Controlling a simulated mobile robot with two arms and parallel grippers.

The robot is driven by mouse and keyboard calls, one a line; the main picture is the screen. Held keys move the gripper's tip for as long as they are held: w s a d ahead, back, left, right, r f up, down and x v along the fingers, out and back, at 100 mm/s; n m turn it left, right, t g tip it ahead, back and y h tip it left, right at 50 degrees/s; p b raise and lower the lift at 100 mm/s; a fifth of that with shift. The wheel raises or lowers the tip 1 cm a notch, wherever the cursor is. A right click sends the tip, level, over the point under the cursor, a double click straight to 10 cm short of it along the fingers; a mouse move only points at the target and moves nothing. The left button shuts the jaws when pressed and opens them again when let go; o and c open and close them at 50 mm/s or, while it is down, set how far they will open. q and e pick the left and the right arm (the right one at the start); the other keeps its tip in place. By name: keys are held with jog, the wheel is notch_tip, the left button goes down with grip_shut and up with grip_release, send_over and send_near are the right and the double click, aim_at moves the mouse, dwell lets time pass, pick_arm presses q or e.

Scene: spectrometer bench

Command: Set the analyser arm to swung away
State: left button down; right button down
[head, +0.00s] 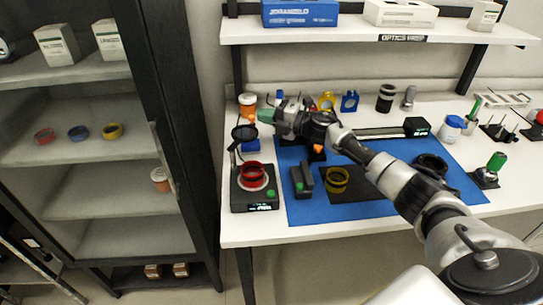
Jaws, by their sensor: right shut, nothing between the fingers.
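A black bench device (254,200) with a red ring (252,172) on its top and a small lit display stands at the left front of the bench. A dark round disc (244,133) on a thin stalk rises at its back left; it looks like the analyser arm, raised above the base and off to the left of the red ring. My right gripper (267,116) reaches in from the right and is shut and empty. In the picture its tip is just right of the disc; I cannot tell whether they touch. My left gripper is out of view.
A blue mat (305,208) holds a dark block (302,181) and a yellow ring (337,180). An orange-and-white jar (247,102) stands behind the disc. A shelf (370,33) overhangs the back. An open dark cabinet (170,120) stands left of the bench.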

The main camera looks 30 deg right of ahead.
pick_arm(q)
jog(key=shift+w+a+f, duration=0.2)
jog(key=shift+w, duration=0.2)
pick_arm(e)
jog(key=shift+x, duration=1.05)
jog(key=shift+w+d, duration=0.1)
jog(key=shift+w, duration=0.05)
jog(key=shift+d, duration=0.1)
